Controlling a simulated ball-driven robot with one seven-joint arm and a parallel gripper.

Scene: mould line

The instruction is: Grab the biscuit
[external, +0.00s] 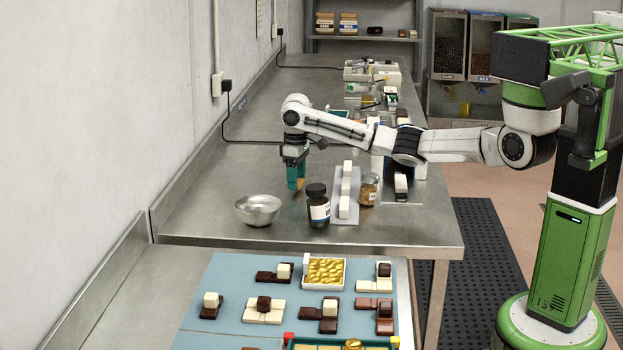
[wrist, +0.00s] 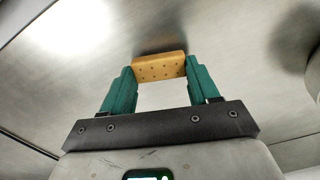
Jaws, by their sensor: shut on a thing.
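The biscuit (wrist: 159,68) is a golden-brown block with small dark holes, seen in the wrist view between the two green fingertips. My gripper (wrist: 159,72) is shut on it, one finger at each end. In the external view my gripper (external: 296,178) points down over the steel bench, behind the metal bowl. The biscuit is small there and mostly hidden by the fingers. I cannot tell for sure whether it touches the bench.
A metal bowl (external: 258,209), a dark jar (external: 318,207), a tray with white blocks (external: 344,215) and a glass jar (external: 369,190) stand near my gripper. A blue mat (external: 230,275) with several chocolate pieces lies in front. Bare bench (external: 215,200) is to the left.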

